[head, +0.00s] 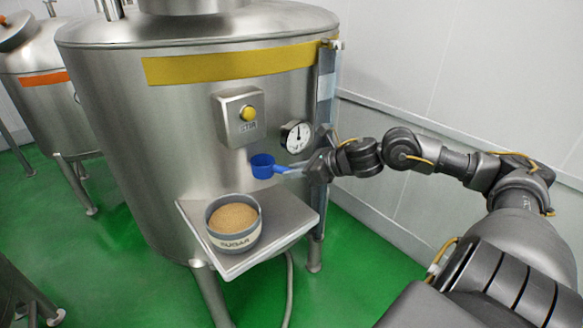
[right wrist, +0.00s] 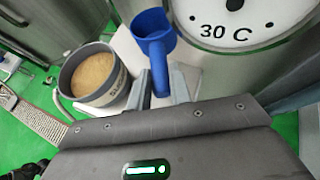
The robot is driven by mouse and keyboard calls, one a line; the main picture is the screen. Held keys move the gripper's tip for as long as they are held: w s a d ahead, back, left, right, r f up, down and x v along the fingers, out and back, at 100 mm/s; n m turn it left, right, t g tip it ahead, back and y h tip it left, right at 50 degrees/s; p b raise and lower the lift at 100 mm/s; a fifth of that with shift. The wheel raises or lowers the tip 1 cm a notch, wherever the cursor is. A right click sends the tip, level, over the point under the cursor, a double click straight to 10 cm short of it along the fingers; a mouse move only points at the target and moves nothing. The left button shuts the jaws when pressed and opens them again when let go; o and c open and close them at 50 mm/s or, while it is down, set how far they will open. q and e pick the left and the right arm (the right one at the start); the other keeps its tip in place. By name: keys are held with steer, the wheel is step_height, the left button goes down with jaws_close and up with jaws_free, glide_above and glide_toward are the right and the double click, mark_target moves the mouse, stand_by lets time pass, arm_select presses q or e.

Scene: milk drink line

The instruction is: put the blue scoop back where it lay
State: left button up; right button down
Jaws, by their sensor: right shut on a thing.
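The blue scoop (head: 263,166) is in the jaws of my right gripper (head: 292,172), held by its handle above the right part of a metal shelf (head: 290,212) on the front of the steel tank. In the right wrist view the scoop (right wrist: 153,35) shows with its handle between the two fingertips (right wrist: 161,88). Its cup looks empty, though its inside shows only partly. A bowl labelled SUGAR (head: 234,240), filled with brown grains, stands on the left part of the shelf and also shows in the right wrist view (right wrist: 118,95). My left gripper is not in view.
The tank (head: 130,130) carries a box with a yellow button (head: 248,113) and a dial gauge (head: 296,137) just above the scoop. The shelf is bare to the right of the bowl. More tanks (head: 45,95) stand at the left. A wall is at the right.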

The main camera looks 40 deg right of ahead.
steer(key=f+b, duration=0.1)
steer(key=s+f+b, duration=0.1)
steer(key=f, duration=0.1)
steer(key=f+b, duration=0.1)
steer(key=shift+s+d+f, duration=0.15)
steer(key=shift+d+f, duration=0.05)
steer(key=shift+d, duration=0.15)
step_height(320, 180, down, 3)
steer(key=b, duration=0.2)
steer(key=shift+r+b, duration=0.1)
steer(key=shift+b, duration=0.3)
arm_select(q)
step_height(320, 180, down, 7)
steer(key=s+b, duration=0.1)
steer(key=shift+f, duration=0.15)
arm_select(e)
steer(key=shift+f, duration=0.65)
steer(key=c, duration=1.2)
jaws_free()
steer(key=shift+o, duration=0.5)
steer(key=o, duration=0.5)
